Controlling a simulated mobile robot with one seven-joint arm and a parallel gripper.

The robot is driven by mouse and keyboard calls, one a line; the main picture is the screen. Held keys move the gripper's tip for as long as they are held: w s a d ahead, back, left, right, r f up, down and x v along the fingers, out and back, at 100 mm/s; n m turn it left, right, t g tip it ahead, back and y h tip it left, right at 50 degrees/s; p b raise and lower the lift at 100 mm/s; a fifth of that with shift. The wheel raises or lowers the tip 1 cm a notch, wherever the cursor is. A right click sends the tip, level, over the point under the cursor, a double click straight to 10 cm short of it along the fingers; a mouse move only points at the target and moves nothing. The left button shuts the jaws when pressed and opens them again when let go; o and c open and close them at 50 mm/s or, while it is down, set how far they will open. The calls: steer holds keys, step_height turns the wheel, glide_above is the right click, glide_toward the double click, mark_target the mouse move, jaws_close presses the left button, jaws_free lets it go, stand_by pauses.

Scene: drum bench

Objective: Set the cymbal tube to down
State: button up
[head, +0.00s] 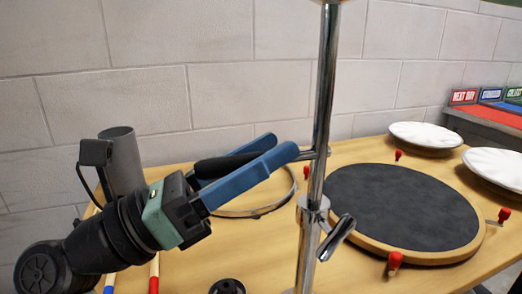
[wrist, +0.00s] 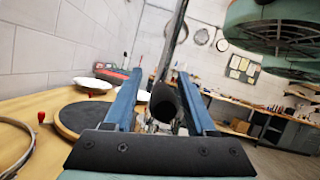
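The cymbal tube (head: 326,85) is a chrome upright tube. It passes through a metal collar clamp with a lever (head: 335,238) above a lower chrome section (head: 304,262). A black grip (head: 222,166) sticks out to the left from the tube on a short metal stub. My gripper (head: 279,146) has two blue fingers spread on either side of this grip, with the tips near the tube. In the wrist view, my gripper (wrist: 160,72) shows gaps between both fingers and the black grip (wrist: 165,102); the tube (wrist: 173,45) stands behind. The tube's top end is cut off in the head view.
A round black pad (head: 405,207) with red-topped lugs lies on the wooden bench right of the tube. A hoop (head: 270,210) lies behind my gripper. Two white drumheads (head: 427,134) are further right. A grey cylinder (head: 122,160) stands at the left.

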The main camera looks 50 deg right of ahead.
steer(key=shift+a, duration=0.1)
steer(key=v, duration=1.2)
steer(key=shift+w+a, duration=0.2)
steer(key=shift+a, duration=0.15)
steer(key=shift+f, duration=0.15)
